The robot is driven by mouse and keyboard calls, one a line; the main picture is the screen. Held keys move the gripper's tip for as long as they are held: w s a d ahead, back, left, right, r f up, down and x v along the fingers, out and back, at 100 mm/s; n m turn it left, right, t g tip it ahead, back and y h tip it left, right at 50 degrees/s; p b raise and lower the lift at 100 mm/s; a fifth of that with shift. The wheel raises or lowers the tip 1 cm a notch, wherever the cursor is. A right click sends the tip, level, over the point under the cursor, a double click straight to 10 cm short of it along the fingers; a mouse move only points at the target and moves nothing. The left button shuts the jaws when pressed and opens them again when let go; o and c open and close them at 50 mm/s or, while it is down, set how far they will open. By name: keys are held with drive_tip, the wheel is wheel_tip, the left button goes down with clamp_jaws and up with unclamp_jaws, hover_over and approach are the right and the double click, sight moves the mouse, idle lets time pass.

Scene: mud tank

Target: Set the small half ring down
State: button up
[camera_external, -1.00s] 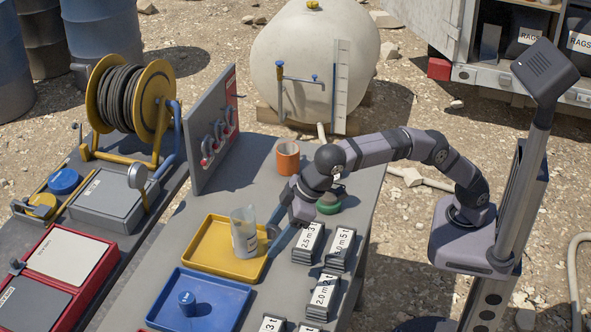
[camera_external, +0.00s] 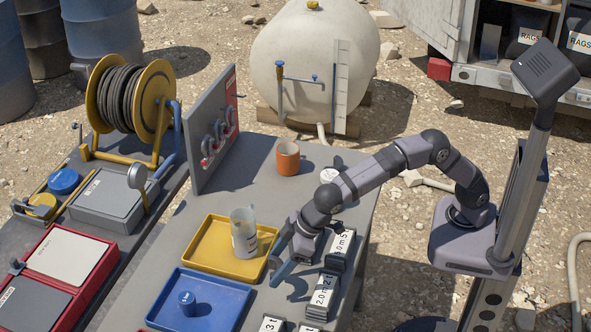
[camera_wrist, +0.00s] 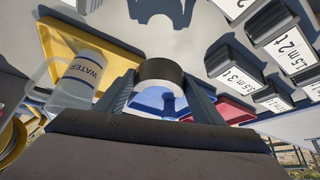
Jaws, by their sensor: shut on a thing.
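My gripper (camera_external: 280,262) is low over the grey table, just right of the yellow tray. In the wrist view its two fingers (camera_wrist: 160,98) are shut on a dark, curved half ring (camera_wrist: 160,71). The arch of the half ring faces up in that picture, and blue and white show beneath it. In the external view I cannot make out the half ring at the fingers. I cannot tell whether it touches the table.
The yellow tray (camera_external: 203,258) holds a clear jug (camera_external: 243,233) close left of my gripper. A blue tray (camera_external: 238,310) lies nearer the front. Labelled black blocks (camera_external: 322,290) stand close on the right. An orange cup (camera_external: 288,158) stands farther back on the table.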

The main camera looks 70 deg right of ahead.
drive_tip(key=shift+f, duration=1.55)
drive_tip(key=shift+f, duration=0.1)
drive_tip(key=shift+f, duration=1.75)
drive_tip(key=shift+f, duration=0.15)
drive_tip(key=o, duration=1.5)
drive_tip(key=shift+f, duration=0.1)
drive_tip(key=shift+r, duration=0.3)
drive_tip(key=v, duration=1.1)
drive_tip(key=shift+s+r+b, duration=0.25)
drive_tip(key=shift+r+b, duration=0.05)
drive_tip(key=shift+b, duration=0.05)
drive_tip(key=shift+d, duration=0.1)
